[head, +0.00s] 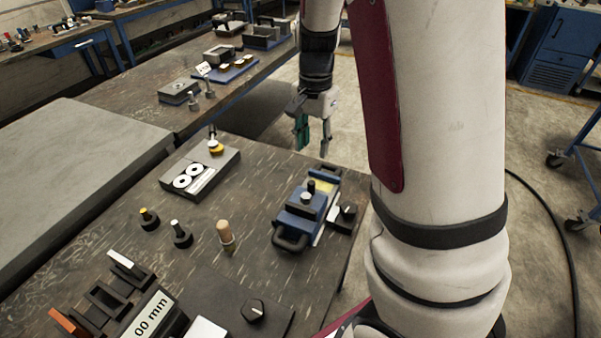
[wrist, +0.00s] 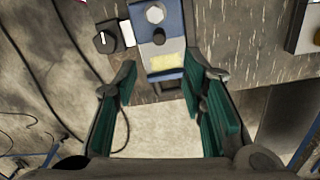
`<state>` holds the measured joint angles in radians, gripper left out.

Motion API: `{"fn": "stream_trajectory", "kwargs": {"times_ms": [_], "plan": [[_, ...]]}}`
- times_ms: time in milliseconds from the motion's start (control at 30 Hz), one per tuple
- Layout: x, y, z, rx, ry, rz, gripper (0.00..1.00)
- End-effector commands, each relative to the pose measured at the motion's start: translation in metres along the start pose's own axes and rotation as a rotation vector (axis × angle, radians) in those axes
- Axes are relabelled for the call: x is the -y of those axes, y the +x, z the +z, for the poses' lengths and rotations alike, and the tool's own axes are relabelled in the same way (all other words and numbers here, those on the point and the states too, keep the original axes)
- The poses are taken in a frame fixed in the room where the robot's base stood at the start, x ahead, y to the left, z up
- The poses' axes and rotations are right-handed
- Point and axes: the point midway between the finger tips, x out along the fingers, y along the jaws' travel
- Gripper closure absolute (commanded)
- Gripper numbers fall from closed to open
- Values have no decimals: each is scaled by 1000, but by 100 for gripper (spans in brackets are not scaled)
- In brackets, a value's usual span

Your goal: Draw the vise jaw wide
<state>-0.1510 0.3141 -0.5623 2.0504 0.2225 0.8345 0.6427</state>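The blue vise (head: 300,222) stands near the right edge of the dark workbench (head: 262,180), with a dark looped handle (head: 291,243) at its near end and a yellow patch at its far end. In the wrist view the vise (wrist: 172,47) shows at the top middle, yellow patch towards me. I cannot tell how far apart its jaws are. My gripper (head: 315,138) hangs just past the bench's far corner, apart from the vise.
A black block with a knob (head: 346,212) sits right beside the vise. Another bench (head: 150,105) is behind. Open floor (head: 352,95) lies around my gripper.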

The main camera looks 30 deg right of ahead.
Motion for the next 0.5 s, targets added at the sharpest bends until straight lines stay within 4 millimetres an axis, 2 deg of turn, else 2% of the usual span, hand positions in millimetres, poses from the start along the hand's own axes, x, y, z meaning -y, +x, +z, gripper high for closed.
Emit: {"fn": "stream_trajectory", "kwargs": {"times_ms": [500], "plan": [[-1,96,1,3,0,3,62]]}}
